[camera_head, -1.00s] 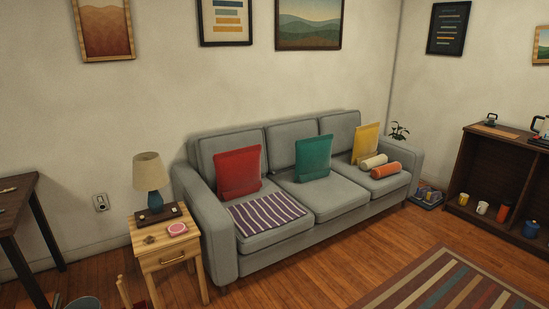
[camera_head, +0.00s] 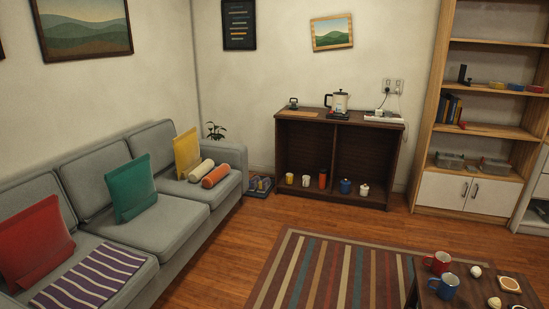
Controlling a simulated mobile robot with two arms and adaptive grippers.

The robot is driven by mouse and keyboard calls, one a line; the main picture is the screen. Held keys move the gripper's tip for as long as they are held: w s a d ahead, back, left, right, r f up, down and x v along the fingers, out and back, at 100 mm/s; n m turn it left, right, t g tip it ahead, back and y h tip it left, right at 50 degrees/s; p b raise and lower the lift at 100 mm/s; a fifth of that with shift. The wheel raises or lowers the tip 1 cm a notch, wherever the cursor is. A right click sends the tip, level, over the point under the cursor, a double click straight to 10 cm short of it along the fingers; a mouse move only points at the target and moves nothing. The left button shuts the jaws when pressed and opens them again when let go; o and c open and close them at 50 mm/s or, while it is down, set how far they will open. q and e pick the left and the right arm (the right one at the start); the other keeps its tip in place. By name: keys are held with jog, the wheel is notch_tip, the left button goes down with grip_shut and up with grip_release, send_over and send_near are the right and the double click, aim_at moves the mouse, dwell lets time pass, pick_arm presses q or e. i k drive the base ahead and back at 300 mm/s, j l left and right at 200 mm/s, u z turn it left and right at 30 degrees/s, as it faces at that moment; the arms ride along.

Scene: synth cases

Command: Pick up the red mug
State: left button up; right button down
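The red mug (camera_head: 437,262) stands upright on a dark low table (camera_head: 424,295) at the lower right. A blue mug (camera_head: 445,286) stands close in front of it and slightly to its right. Neither of my grippers is in view.
A grey sofa (camera_head: 188,213) with cushions lines the left wall. A striped rug (camera_head: 318,272) lies left of the low table, on open wooden floor. A dark cabinet (camera_head: 335,131) with mugs and jars and a wooden shelf (camera_head: 484,132) stand at the back.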

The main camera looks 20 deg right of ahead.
aim_at(435, 263)
jog(key=i+z, duration=0.15)
jog(key=z, duration=0.3)
jog(key=i+z, duration=0.2)
jog(key=z, duration=0.2)
jog(key=i+z, duration=0.15)
jog(key=z, duration=0.3)
jog(key=i+j+z, duration=0.1)
jog(key=z, duration=0.3)
jog(key=i+j+z, duration=0.1)
jog(key=j+z, duration=0.15)
jog(key=z, duration=0.2)
jog(key=i+j+z, duration=0.1)
jog(key=z, duration=0.35)
jog(key=i+j+z, duration=0.3)
jog(key=j+z, duration=0.25)
jog(key=j, duration=0.25)
jog(key=i+j+z, duration=0.1)
jog(key=j+z, duration=0.2)
jog(key=j, duration=0.15)
